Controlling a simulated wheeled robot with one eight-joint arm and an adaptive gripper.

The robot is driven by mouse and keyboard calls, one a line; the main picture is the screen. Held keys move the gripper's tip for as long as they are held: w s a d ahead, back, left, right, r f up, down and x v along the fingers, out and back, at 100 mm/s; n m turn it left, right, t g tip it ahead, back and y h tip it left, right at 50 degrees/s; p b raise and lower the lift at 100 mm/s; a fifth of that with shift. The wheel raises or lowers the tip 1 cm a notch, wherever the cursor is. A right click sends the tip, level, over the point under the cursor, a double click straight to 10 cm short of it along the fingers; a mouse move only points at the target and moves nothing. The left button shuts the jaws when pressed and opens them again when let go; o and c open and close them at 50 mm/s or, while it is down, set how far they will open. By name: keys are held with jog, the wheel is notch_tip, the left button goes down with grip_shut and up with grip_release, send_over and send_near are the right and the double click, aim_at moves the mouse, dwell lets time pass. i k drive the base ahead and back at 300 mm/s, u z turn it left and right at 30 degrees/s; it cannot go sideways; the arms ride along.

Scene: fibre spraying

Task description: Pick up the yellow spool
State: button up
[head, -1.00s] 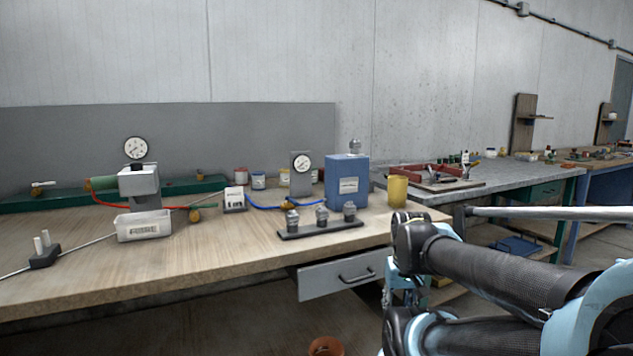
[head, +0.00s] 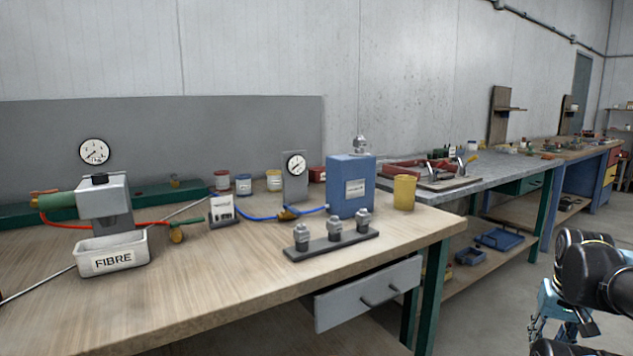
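A plain yellow cylinder (head: 404,192) stands upright near the right end of the wooden workbench, just right of the blue box; it is the only thing here that looks like the yellow spool. My gripper (head: 543,328) hangs at the lower right in the head view, out over the floor and well to the right of the bench. It is small and partly covered by my dark arm, so its fingers do not show clearly. It is not touching the yellow cylinder.
The wooden bench (head: 180,310) also holds a blue box (head: 350,187), a rack of metal fittings (head: 332,243), a white FIBRE bin (head: 112,254) and a gauge stand (head: 295,178). A drawer (head: 368,292) juts out under its front edge. A grey bench (head: 500,165) stands behind, right.

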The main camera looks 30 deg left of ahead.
aim_at(274, 176)
jog(key=z, duration=0.15)
jog(key=k, duration=1.55)
jog(key=u, duration=1)
jog(key=i, duration=1.4)
